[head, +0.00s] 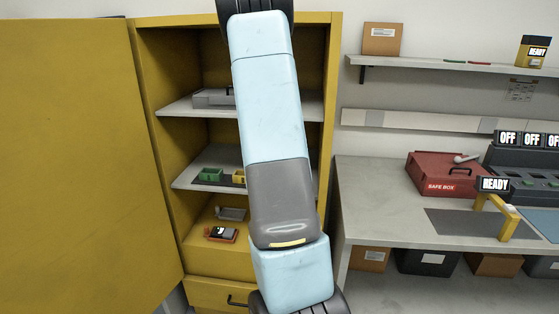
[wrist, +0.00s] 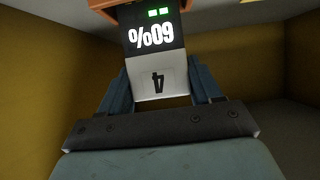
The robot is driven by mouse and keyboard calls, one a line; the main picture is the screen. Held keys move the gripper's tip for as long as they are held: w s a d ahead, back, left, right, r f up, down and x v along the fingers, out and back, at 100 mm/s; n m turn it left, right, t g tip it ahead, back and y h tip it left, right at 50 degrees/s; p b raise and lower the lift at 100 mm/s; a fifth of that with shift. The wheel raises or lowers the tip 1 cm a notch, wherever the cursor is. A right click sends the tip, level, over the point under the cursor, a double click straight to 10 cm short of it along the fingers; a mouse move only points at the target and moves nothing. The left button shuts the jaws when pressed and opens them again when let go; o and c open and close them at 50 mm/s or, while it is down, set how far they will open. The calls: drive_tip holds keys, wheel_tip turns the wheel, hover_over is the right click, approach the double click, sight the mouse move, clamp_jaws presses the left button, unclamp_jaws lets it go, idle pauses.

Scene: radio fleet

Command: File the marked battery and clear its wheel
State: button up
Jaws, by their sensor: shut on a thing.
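My gripper (wrist: 160,76) is shut on a battery (wrist: 156,62), with one blue-grey finger on each side of it. An orange item with a black and white top (head: 221,233) lies on the cabinet's lower level. I see no wheel that I can identify.
The open door (head: 80,150) fills the left. A red safe box (head: 443,176) and a READY stand (head: 493,186) are on the bench (head: 380,205).

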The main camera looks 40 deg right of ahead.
drive_tip(key=shift+f, duration=0.8)
idle(0.6)
drive_tip(key=o, duration=1.2)
drive_tip(key=shift+a, duration=0.1)
drive_tip(key=v, duration=1.3)
drive_tip(key=shift+s+a+r, duration=0.1)
drive_tip(key=shift+s, duration=0.2)
